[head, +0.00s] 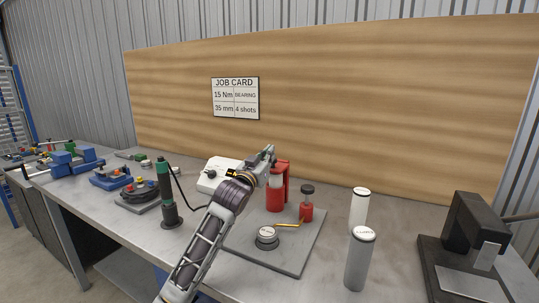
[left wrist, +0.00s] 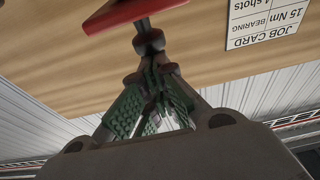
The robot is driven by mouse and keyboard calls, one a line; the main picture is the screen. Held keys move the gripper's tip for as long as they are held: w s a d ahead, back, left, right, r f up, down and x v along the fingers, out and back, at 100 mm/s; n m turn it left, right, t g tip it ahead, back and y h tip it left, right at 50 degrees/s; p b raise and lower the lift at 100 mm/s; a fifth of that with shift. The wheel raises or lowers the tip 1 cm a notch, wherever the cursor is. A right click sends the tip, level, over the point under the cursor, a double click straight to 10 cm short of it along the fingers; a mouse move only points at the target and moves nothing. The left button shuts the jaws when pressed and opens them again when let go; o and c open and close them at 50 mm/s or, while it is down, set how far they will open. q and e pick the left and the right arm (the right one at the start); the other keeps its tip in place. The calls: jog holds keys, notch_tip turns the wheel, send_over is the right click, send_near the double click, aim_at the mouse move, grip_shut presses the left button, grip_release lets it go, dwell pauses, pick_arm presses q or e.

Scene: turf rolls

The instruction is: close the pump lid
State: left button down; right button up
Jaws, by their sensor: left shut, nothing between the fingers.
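The pump has a red body (head: 275,200) with a pale cylinder at its top, on a grey plate (head: 290,255) on the bench. A red upright part (head: 284,168), apparently the raised lid, stands at its top; my gripper partly covers this area. In the left wrist view a flat red piece (left wrist: 130,14), apparently the lid, is at the top, with a dark round knob (left wrist: 149,41) below it. My left gripper (head: 271,152) is shut and empty, just above and left of the pump. In the wrist view its green-padded fingers (left wrist: 150,80) point at the knob; I cannot tell whether they touch.
A small red bottle with a black cap (head: 306,205), a brass pipe and a round gauge (head: 267,234) share the plate. Two pale cylinders (head: 359,262) stand to the right, then a black machine (head: 470,235). A green-topped black cylinder (head: 166,195) stands left of my arm.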

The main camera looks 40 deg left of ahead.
pick_arm(q)
jog(key=shift+s+f, duration=0.15)
jog(key=shift+f, duration=0.15)
dwell(0.4)
jog(key=v, duration=0.7)
jog(key=shift+s, duration=0.3)
dwell(0.7)
jog(key=shift+r, duration=0.2)
dwell(0.4)
